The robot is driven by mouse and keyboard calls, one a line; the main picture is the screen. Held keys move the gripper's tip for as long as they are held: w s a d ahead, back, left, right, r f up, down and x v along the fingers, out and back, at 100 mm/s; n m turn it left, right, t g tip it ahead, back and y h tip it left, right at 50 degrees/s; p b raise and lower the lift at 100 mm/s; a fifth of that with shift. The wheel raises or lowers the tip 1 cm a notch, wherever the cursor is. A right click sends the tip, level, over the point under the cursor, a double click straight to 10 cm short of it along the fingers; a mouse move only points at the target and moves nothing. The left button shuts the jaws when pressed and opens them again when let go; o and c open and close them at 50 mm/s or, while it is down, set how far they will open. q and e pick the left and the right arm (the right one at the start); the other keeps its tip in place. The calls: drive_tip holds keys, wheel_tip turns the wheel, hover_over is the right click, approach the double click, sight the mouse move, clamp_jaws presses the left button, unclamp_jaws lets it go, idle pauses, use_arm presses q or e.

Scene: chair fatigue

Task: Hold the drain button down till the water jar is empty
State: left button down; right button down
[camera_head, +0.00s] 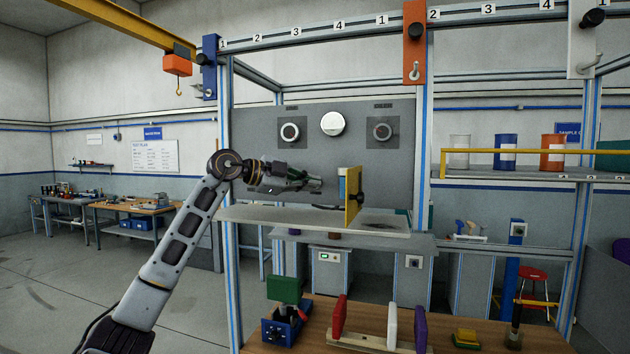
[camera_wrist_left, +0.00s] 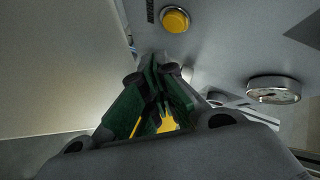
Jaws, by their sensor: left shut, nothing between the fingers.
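My left gripper (camera_head: 314,184) is shut and empty, in front of the grey panel (camera_head: 350,142) and above the light shelf (camera_head: 250,213). In the left wrist view the closed gripper (camera_wrist_left: 160,65) has green inner pads. A round yellow button (camera_wrist_left: 174,20) on a grey surface shows just beyond its tips; it may be the drain button. I see no clear contact between them. No water jar can be clearly made out. A small blue and pale object (camera_head: 342,185) is partly hidden behind a yellow upright plate (camera_head: 353,196). My right gripper is not in view.
A round gauge (camera_wrist_left: 274,90) sits right of the gripper in the wrist view. Dials (camera_head: 333,123) are on the panel above the gripper. A blue post (camera_head: 210,67) and frame uprights stand nearby. A wooden bench (camera_head: 480,340) with coloured blocks is below.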

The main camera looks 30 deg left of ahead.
use_arm(q)
drive_tip(key=shift+w+a+r+p, duration=0.1)
drive_tip(key=shift+w+a+p, duration=0.05)
drive_tip(key=shift+w+p, duration=0.5)
drive_tip(key=shift+w, duration=0.35)
drive_tip(key=shift+a, duration=0.1)
idle(0.4)
drive_tip(key=shift+w+p, duration=0.15)
drive_tip(key=shift+p, duration=0.15)
drive_tip(key=shift+w+a+p, duration=0.1)
drive_tip(key=shift+w+p, duration=0.2)
drive_tip(key=shift+p, duration=0.05)
drive_tip(key=shift+w, duration=0.15)
idle(1.1)
drive_tip(key=shift+w+p, duration=0.2)
drive_tip(key=shift+p, duration=0.2)
idle(0.6)
